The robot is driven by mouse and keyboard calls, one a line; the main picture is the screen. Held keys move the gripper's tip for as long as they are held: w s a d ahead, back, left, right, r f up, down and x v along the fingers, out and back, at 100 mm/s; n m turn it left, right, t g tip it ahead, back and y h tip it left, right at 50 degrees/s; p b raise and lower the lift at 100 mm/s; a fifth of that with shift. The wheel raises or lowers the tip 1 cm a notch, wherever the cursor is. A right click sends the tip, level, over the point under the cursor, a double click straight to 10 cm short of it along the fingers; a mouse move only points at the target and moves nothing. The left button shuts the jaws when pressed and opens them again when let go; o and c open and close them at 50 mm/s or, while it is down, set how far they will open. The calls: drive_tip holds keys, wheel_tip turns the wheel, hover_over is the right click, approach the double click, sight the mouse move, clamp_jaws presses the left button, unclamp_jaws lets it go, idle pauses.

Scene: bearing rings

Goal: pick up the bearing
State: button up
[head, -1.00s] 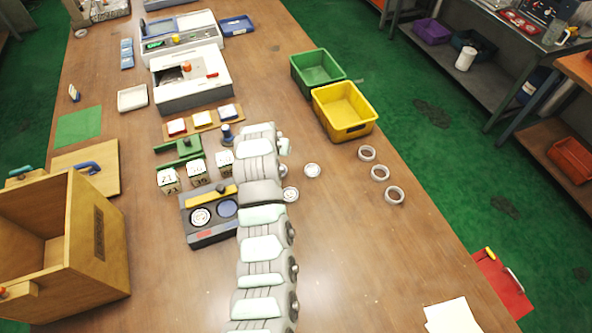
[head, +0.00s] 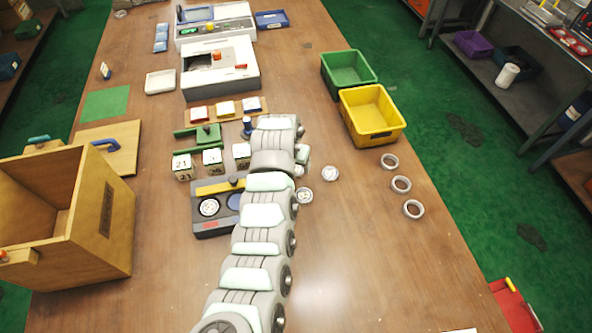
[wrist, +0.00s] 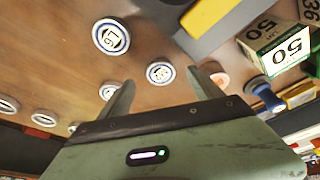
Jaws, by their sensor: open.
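Three grey bearing rings lie in a row on the table right of my arm in the head view: far ring (head: 388,161), middle ring (head: 401,184) and near ring (head: 413,209). Two round pieces with pale marked faces, one (head: 330,173) and another (head: 304,195), lie nearer my arm. My gripper (wrist: 160,82) is open in the wrist view, its fingers apart with nothing held. One marked round piece (wrist: 160,72) shows between and beyond the fingertips, and a larger-looking one (wrist: 110,37) is up and left. In the head view my arm mostly hides the gripper.
A dark fixture (head: 212,228) with round seats stands left of my arm. Numbered cubes (head: 182,167) and a blue-topped peg (head: 247,126) are close by. Yellow bin (head: 372,133) and green bin (head: 349,86) stand behind the rings. The table's front right is mostly clear.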

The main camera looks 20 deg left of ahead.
sight(296, 170)
drive_tip(key=shift+w+f, duration=0.6)
drive_tip(key=shift+f, duration=0.35)
drive_tip(key=shift+b+x, duration=0.9)
drive_tip(key=shift+x, duration=0.6)
drive_tip(key=shift+c, duration=0.5)
drive_tip(key=c, duration=1.5)
